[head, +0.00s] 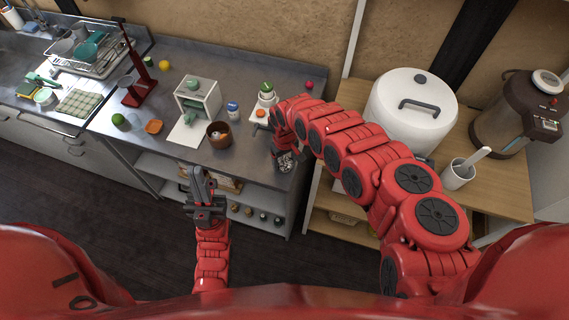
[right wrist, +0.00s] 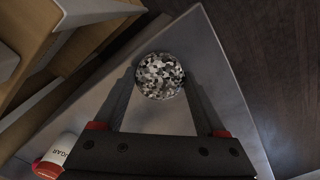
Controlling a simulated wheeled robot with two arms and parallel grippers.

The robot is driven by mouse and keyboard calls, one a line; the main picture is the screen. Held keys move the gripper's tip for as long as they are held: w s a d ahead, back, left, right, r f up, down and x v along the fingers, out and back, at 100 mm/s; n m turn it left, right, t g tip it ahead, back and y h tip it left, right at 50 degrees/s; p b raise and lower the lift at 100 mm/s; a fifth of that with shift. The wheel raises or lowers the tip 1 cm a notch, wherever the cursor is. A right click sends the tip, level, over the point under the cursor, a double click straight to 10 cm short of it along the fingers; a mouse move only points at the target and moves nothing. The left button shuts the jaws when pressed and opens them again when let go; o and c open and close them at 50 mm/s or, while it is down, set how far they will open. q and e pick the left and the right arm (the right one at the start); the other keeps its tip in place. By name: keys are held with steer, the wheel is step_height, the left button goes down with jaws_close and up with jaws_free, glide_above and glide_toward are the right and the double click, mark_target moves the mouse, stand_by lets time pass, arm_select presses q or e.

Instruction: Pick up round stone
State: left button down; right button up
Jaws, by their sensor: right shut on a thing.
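The round stone (right wrist: 160,76) is a speckled black, grey and white ball in the right wrist view. It sits between the fingertips of my right gripper (right wrist: 160,84), which is shut on it. In the head view the right gripper (head: 285,158) is at the right front corner of the grey counter, and the stone (head: 286,164) shows small there. The grey counter top lies behind the stone in the wrist view; I cannot tell whether they touch. My left gripper (head: 200,180) is in front of the counter edge, with nothing visible in it; its finger gap is unclear.
The grey counter (head: 185,60) holds a brown bowl (head: 219,134), a white stand (head: 198,98), a green fruit (head: 118,119) and a red stand (head: 140,80). A labelled jar (right wrist: 55,156) is near the right gripper. A wooden table (head: 500,180) with a white cooker (head: 412,108) stands right.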

steer(key=c, duration=0.4)
steer(key=shift+r, duration=0.1)
